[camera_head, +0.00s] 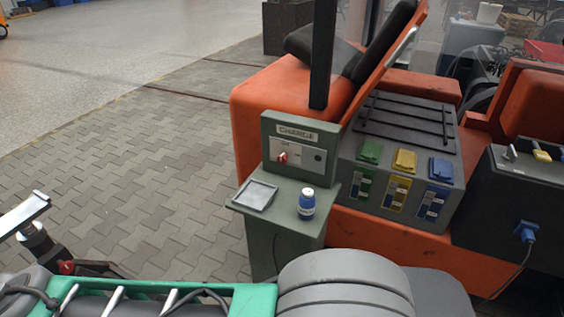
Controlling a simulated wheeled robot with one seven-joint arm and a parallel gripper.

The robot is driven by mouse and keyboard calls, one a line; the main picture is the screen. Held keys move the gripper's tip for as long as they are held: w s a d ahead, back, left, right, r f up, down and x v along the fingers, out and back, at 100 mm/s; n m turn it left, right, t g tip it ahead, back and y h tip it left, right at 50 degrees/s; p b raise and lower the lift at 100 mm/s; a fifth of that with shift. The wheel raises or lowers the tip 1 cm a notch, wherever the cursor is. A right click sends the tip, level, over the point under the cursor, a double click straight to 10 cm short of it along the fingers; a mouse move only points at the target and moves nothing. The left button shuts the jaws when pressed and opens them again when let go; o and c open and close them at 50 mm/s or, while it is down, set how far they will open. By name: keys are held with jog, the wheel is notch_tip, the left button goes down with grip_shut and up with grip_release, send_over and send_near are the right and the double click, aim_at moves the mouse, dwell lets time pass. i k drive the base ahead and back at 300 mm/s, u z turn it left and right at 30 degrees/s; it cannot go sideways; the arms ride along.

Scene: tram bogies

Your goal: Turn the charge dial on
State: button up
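The charge dial (282,157) is a small red and white knob on a pale plate, on the front of a grey-green charge stand (262,224). A label reading "CHARGE" (297,134) sits above it. The markings beside the dial are too small to read, so I cannot tell its setting. A dark round spot (318,155) is at the right end of the plate. Nothing covers the dial. My gripper cannot be made out in this view.
The stand's shelf holds a shallow grey tray (255,195) and a blue bottle with a white cap (306,203), below the dial. A grey box (394,214) with green, yellow and blue sockets stands right. An orange vehicle (268,97) is behind. Paved floor (145,160) is clear at left.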

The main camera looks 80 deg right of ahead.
aim_at(282, 159)
jog(key=z, duration=0.95)
jog(key=i, duration=1)
jog(key=z, duration=1)
